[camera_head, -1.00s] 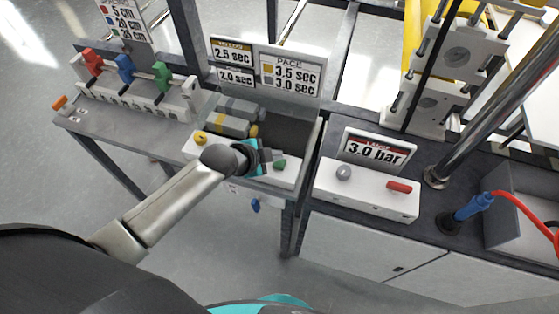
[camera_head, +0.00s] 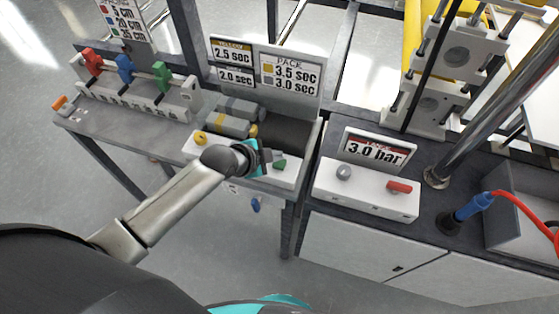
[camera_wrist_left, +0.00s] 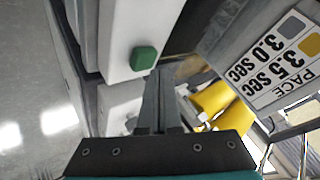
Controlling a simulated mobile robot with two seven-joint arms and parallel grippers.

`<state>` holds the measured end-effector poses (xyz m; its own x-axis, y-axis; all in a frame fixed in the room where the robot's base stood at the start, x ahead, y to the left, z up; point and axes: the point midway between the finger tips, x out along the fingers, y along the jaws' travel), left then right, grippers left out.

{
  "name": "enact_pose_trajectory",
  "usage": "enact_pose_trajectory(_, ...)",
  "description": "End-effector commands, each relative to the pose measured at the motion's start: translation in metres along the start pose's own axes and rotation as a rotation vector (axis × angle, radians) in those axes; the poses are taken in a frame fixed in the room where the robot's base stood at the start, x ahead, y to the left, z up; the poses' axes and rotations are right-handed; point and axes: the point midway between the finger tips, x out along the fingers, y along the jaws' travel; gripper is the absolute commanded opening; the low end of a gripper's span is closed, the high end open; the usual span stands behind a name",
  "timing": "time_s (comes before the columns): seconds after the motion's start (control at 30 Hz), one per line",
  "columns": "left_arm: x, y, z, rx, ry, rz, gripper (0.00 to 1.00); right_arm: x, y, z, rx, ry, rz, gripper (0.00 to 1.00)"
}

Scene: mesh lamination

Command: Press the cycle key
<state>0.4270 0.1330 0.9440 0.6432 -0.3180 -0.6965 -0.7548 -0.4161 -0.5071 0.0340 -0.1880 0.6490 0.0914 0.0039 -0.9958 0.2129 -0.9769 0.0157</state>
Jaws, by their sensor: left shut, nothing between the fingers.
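A green key (camera_head: 279,164) sits on the white front panel (camera_head: 285,180) of the roller unit; I take it as the cycle key. It also shows in the left wrist view (camera_wrist_left: 144,58) as a small raised block. My left gripper (camera_head: 266,157) is shut and empty, just left of the green key in the head view. In the left wrist view its fingertips (camera_wrist_left: 160,70) end close beside the key. I cannot tell whether they touch it. The key looks unobstructed in the wrist view. My right gripper is not in view.
A yellow knob (camera_head: 200,138) is farther left on the same panel. Grey rollers with yellow ends (camera_head: 230,124) lie behind it, below a pace sign (camera_head: 291,74). To the right stands a white box with a grey knob (camera_head: 343,173) and a red switch (camera_head: 399,187).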

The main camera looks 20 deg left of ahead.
Motion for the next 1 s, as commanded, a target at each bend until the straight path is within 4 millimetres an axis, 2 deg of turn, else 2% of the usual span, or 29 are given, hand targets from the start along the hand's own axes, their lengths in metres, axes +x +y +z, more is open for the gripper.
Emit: enact_pose_trajectory(1.0, 0.0086, 0.0059, 0.0067, 0.0, -0.001, 0.0, 0.0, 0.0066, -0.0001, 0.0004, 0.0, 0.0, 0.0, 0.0)
